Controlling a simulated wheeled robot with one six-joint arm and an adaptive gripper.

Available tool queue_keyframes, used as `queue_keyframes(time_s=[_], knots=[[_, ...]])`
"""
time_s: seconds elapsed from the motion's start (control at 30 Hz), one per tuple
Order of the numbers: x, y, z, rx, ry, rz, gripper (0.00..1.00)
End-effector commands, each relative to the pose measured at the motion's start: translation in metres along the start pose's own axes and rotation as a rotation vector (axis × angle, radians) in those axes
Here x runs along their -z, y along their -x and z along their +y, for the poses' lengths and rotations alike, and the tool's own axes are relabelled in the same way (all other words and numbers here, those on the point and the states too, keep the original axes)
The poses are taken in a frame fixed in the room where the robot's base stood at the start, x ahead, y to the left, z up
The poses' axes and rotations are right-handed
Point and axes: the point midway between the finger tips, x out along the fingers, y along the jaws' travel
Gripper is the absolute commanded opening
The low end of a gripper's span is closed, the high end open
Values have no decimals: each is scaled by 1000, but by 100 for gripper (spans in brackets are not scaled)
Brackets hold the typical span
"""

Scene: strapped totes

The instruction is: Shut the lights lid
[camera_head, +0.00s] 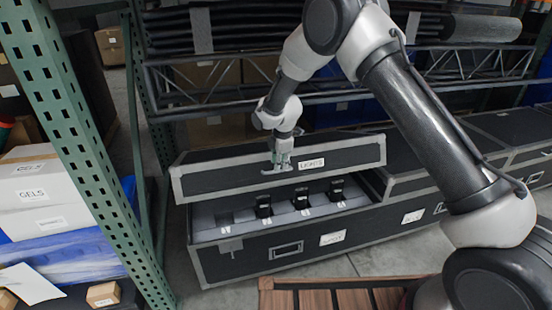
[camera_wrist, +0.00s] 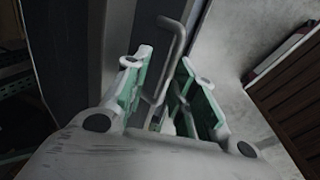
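The black lid labelled LIGHTS (camera_head: 230,179), with grey metal edges, is partly open. Its front face hangs above the front rim of its black case (camera_head: 258,258), leaving a gap through which the inside shows. My gripper (camera_head: 279,168) is at the middle of the lid's front face, left of the label. In the wrist view, a bent metal handle (camera_wrist: 176,40) runs between the two green-padded fingers (camera_wrist: 160,75). The fingers stand apart with space around the bar; whether one pad touches it is unclear.
Several small black items (camera_head: 301,199) stand in the case's grey insert. More black cases (camera_head: 480,150) adjoin on the right. A green rack post (camera_head: 75,130) stands at left, a truss (camera_head: 450,62) behind, and a slatted wooden crate (camera_head: 335,283) in front. Grey floor (camera_head: 385,258) is clear between.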

Motion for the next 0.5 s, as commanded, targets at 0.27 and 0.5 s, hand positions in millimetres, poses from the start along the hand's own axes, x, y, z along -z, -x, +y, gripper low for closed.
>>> queue_keyframes(time_s=[0.27,0.5], knots=[[1,1,1,-1,1,1,32],[2,28,2,-5,1,2,32]])
